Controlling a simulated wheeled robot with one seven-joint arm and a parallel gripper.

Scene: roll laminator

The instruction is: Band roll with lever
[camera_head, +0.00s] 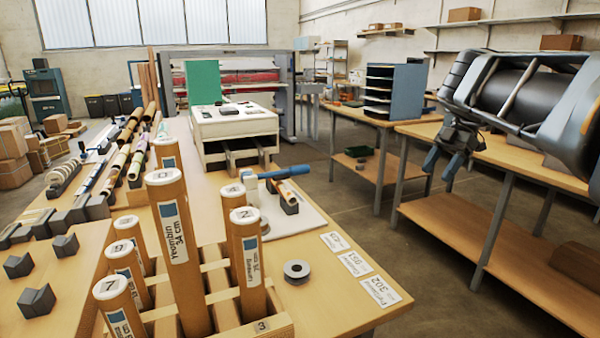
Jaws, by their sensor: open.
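My gripper (443,162) hangs at the upper right with its two blue fingertips apart and nothing between them. It is well to the right of the work table. A short roll (288,191) rests on a dark grey cradle on a white board (292,217). A blue lever (271,174) reaches across beside this roll; whether they touch is not clear. A grey ring, perhaps a band roll (297,270), lies flat on the table in front of the board. Several brown tubes with white caps, one a tall labelled tube (178,245), stand in a wooden rack (255,329).
A white boxy machine (234,125) stands behind the board. Dark V-shaped blocks (36,300) and several lying rolls fill the table's left side. Name cards (383,291) lie along its right edge. Another table with a sorter (394,92) stands beyond an open floor gap.

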